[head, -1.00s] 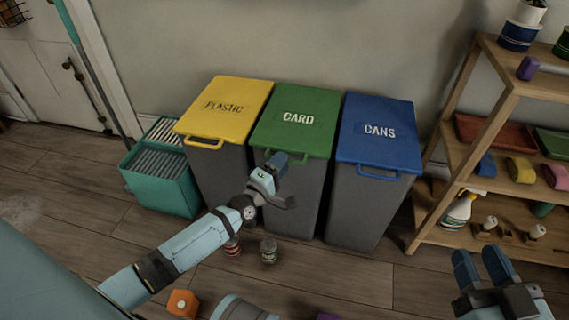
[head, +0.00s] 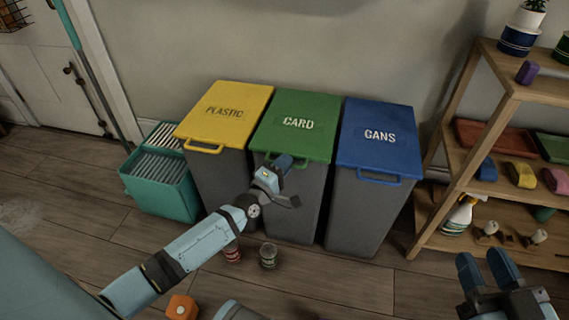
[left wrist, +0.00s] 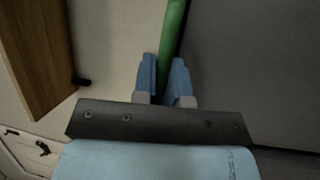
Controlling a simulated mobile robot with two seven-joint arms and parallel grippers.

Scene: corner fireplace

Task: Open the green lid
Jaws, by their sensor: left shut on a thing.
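The green lid (head: 300,125), marked CARD, lies flat and closed on the middle grey bin (head: 300,205). In the left wrist view, my left gripper (left wrist: 166,75) is shut on the green handle (left wrist: 173,30), which runs up from between the fingertips. My right gripper (head: 488,268) is at the lower right, its two fingers apart and empty, away from the bins.
A yellow PLASTIC lid (head: 222,112) and a blue CANS lid (head: 380,135) flank the green one closely. A teal crate (head: 162,180) stands left. Two cans (head: 268,255) and an orange block (head: 182,306) are on the floor. A wooden shelf (head: 470,150) stands right.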

